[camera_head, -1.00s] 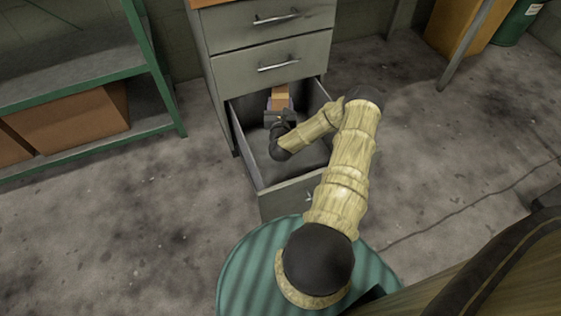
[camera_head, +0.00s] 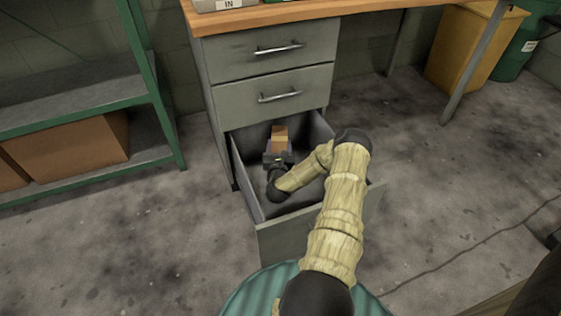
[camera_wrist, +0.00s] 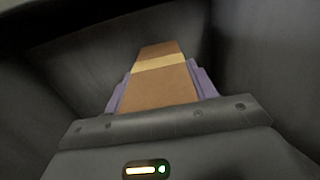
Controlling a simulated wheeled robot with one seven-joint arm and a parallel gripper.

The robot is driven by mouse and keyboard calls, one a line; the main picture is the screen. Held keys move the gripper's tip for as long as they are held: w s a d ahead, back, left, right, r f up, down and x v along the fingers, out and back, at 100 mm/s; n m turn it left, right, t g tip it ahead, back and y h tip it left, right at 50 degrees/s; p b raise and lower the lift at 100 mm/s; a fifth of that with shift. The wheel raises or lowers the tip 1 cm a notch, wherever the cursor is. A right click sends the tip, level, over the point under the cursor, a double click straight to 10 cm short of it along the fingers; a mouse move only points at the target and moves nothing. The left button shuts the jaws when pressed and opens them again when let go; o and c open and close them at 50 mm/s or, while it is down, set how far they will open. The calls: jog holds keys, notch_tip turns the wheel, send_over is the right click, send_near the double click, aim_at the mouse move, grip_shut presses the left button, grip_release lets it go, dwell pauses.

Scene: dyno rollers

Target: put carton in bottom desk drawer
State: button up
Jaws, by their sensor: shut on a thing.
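The carton (camera_head: 279,137) is a small brown box with a lighter tape band. In the wrist view the carton (camera_wrist: 160,82) sits between the purple fingers of my gripper (camera_wrist: 158,88), which is shut on it. In the head view my gripper (camera_head: 278,151) is inside the open bottom drawer (camera_head: 283,239), toward its back. Grey drawer walls surround the carton in the wrist view. I cannot tell whether the carton touches the drawer floor.
The desk (camera_head: 290,16) has two shut drawers (camera_head: 277,93) above the open one. A green shelf (camera_head: 75,98) with cardboard boxes (camera_head: 72,148) stands at the left. A yellow bin (camera_head: 470,50) stands at the back right. The floor to the right is mostly clear.

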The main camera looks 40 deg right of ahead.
notch_tip(320, 180, down, 4)
jog(key=shift+r+b, duration=0.15)
jog(key=shift+b, duration=1)
jog(key=shift+w, duration=0.15)
jog(key=shift+s+d, duration=0.1)
jog(key=shift+s, duration=0.1)
jog(key=shift+a+f, duration=0.2)
jog(key=shift+f, duration=0.3)
jog(key=shift+d+f+b, duration=0.1)
jog(key=shift+f+b, duration=0.05)
jog(key=shift+b, duration=0.25)
